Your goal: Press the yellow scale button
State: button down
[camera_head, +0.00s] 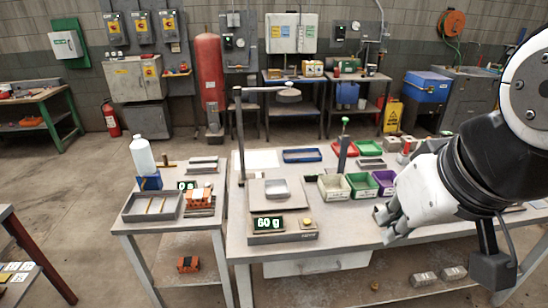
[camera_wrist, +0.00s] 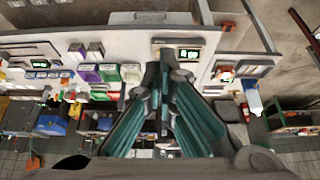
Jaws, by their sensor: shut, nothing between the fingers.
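The scale (camera_head: 284,238) stands near the front edge of the main table, its lit display reading 60 g. The yellow button (camera_head: 307,223) is a small knob on the right of its front panel. A grey block (camera_head: 277,190) rests on the scale's plate. My gripper (camera_head: 383,214) is to the right of the scale, apart from the button in the head view. In the wrist view my gripper (camera_wrist: 165,58) has its teal fingers together at the tips with nothing between them. The scale's display (camera_wrist: 189,53) shows beside the fingertips; I cannot make out the button there.
Cream, green and purple bins (camera_head: 384,180) stand behind the gripper. A lamp post (camera_head: 239,130) rises at the table's left. A side table at left holds a grey tray (camera_head: 139,214) and a white bottle (camera_head: 142,155). The tabletop between scale and gripper looks clear.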

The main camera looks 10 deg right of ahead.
jog(key=n+h+b, duration=0.7)
jog(key=n, duration=0.9)
send_over(308, 223)
notch_tip(308, 223, down, 25)
jog(key=shift+d+f, duration=0.1)
jog(key=shift+f, duration=0.1)
jog(key=shift+f, duration=0.1)
notch_tip(308, 223, down, 7)
jog(key=b, duration=0.3)
jog(key=shift+w+b, duration=0.15)
jog(key=shift+b, duration=0.25)
jog(key=shift+f+b, duration=0.6)
jog(key=shift+f, duration=0.2)
jog(key=shift+f, duration=0.1)
